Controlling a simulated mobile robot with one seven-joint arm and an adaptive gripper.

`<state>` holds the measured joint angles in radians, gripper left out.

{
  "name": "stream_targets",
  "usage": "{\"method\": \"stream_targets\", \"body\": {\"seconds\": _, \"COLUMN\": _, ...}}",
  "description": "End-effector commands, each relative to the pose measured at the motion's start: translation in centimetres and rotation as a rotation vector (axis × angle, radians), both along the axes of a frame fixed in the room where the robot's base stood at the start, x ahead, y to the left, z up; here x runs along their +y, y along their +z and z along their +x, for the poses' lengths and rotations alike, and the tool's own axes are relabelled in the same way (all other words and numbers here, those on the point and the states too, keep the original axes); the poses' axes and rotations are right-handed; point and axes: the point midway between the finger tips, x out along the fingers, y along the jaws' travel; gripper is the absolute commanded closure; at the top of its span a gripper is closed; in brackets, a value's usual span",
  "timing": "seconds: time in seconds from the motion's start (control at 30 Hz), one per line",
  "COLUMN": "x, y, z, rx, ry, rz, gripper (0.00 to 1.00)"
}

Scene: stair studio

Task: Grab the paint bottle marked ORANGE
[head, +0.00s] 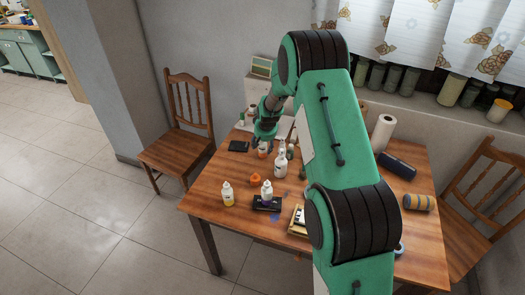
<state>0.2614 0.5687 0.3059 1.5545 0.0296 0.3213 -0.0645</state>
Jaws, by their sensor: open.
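Several small paint bottles stand on the wooden table (205,196), with labels too small to read. One small bottle with an orange-red band (263,153) is just below my gripper (265,142), at the table's far side. My gripper is open and points down; I cannot tell whether its fingers are around that bottle or only near it. A white bottle with yellow at its base (228,194) stands near the front left edge. A white bottle with a purplish base (267,190) stands by a dark tray. A taller white bottle (281,164) stands in the middle.
An orange object (255,178) lies mid-table. A black flat item (239,146), a dark tray (266,204), a paper roll (382,133) and a dark cylinder (397,164) are also there. Wooden chairs (185,120) flank the table. My arm hides the table's middle right.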

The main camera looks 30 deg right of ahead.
Motion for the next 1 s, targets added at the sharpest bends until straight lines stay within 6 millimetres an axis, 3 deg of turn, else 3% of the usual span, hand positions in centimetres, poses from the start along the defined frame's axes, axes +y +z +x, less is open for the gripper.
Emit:
{"method": "stream_targets", "body": {"seconds": 0.2, "x": -0.13, "y": -1.09, "z": 0.58, "rx": -0.002, "ry": 0.0, "rz": 0.0, "gripper": 0.42}}
{"method": "stream_targets", "body": {"seconds": 0.73, "x": -0.12, "y": -1.09, "z": 0.54, "rx": -0.002, "ry": 0.0, "rz": 0.0, "gripper": 0.42}}
{"method": "stream_targets", "body": {"seconds": 0.97, "x": -0.12, "y": -1.09, "z": 0.54, "rx": -0.001, "ry": 0.0, "rz": 0.0, "gripper": 0.85}}
{"method": "stream_targets", "body": {"seconds": 1.0, "x": -0.12, "y": -1.09, "z": 0.54, "rx": -0.001, "ry": 0.0, "rz": 0.0, "gripper": 0.88}}
